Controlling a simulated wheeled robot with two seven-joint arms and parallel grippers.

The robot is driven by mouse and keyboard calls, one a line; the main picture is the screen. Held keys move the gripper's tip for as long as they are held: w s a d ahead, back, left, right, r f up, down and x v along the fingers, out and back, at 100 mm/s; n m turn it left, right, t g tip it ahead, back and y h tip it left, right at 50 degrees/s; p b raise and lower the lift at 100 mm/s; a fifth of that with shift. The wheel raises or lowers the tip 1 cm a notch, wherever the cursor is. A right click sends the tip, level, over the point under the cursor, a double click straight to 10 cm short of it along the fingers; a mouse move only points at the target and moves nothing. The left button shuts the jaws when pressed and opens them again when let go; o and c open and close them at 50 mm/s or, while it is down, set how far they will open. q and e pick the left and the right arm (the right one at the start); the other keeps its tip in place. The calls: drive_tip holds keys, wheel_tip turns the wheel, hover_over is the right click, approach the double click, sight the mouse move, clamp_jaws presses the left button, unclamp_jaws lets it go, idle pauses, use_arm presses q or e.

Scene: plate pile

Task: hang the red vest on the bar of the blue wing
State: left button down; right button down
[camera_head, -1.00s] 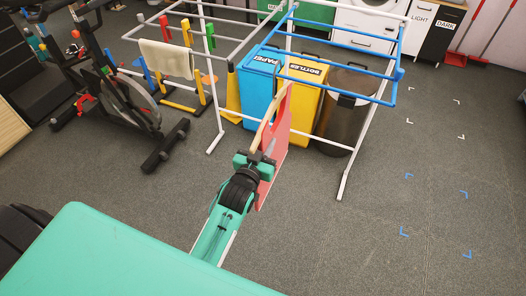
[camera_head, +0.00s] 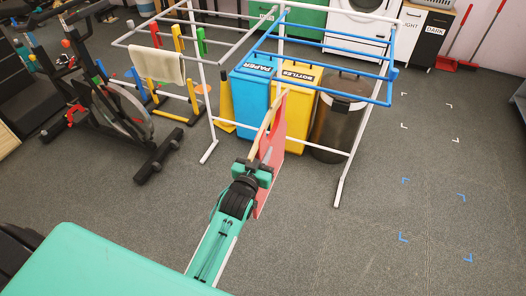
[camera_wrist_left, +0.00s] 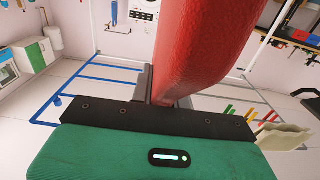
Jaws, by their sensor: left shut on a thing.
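The red vest (camera_head: 270,166) hangs upright from my left gripper (camera_head: 262,160), in front of the drying rack. In the left wrist view, the vest (camera_wrist_left: 205,45) fills the upper middle and the left gripper (camera_wrist_left: 163,100) is shut on it. A tan strip runs along the vest's upper left edge in the head view. The blue wing (camera_head: 330,62) is at the rack's upper right, with several bars, behind and above the vest. Its blue bars also show in the left wrist view (camera_wrist_left: 100,73), at the left. My right gripper is not in view.
Under the rack stand a blue paper bin (camera_head: 250,98), a yellow bottles bin (camera_head: 298,110) and a dark round bin (camera_head: 336,125). An exercise bike (camera_head: 110,110) stands left. Floor at right is clear.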

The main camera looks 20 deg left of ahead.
use_arm(q)
drive_tip(key=c, duration=1.3)
unclamp_jaws()
drive_tip(key=s, duration=1.4)
drive_tip(key=shift+a, duration=0.25)
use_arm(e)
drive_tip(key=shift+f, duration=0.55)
use_arm(q)
drive_tip(key=shift+w, duration=0.1)
